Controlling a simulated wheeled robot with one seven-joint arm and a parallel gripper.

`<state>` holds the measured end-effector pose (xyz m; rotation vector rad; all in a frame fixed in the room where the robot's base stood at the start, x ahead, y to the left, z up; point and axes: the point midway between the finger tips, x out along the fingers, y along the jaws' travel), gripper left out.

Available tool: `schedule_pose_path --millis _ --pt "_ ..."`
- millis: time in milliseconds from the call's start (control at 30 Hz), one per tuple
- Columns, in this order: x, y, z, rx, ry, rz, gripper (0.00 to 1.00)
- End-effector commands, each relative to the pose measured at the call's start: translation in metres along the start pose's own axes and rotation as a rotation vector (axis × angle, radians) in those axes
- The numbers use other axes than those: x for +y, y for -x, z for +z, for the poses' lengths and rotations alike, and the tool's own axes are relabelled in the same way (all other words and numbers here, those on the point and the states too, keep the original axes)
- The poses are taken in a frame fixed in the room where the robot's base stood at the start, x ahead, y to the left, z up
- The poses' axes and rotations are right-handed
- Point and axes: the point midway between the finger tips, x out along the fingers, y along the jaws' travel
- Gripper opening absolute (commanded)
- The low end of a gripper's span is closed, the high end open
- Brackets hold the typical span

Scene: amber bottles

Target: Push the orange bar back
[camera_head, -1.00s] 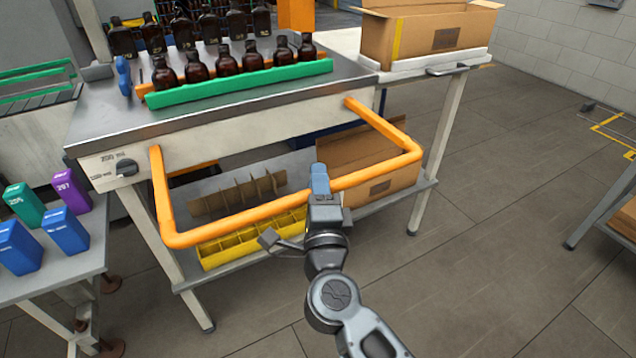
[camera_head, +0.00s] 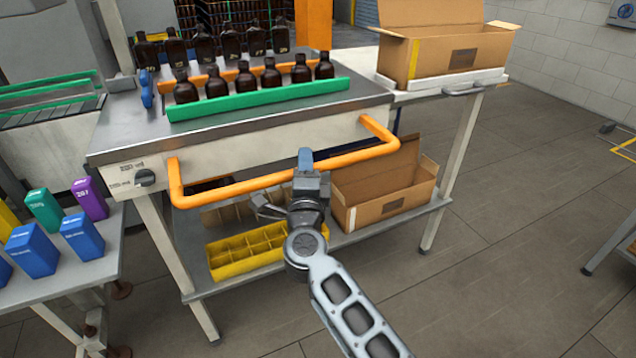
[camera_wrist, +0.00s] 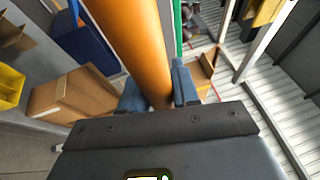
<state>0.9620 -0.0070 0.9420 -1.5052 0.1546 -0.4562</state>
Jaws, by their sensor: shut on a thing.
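The orange bar (camera_head: 238,188) is a U-shaped handle on the front of the metal workbench (camera_head: 245,125). Its two arms run into the bench front, and its long side stands out a short way from it. My gripper (camera_head: 305,160) is shut on the long side, right of its middle. In the wrist view the orange bar (camera_wrist: 140,45) passes between the two blue fingertips of my gripper (camera_wrist: 158,92). The gripped stretch of the bar is partly hidden by my gripper.
Amber bottles (camera_head: 271,80) stand in rows on the bench behind a green rail (camera_head: 260,98). Below are a yellow divided crate (camera_head: 245,255) and an open cardboard box (camera_head: 385,190). A side table with coloured boxes (camera_head: 82,235) stands left. Open floor lies right.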

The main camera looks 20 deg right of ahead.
Motion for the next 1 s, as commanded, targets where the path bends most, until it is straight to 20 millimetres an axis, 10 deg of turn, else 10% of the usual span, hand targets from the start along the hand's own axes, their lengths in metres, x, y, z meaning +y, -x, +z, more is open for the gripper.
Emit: schedule_pose_path --millis 300,867,900,1000 --pt "0.011 -0.043 0.019 -0.002 -0.001 0.000 0.00" --pt "0.012 -0.052 0.023 -0.003 0.000 0.001 0.00" --pt "0.012 -0.052 0.023 -0.003 0.000 0.001 0.34" --pt "0.012 -0.052 0.023 -0.002 0.000 0.001 0.43"
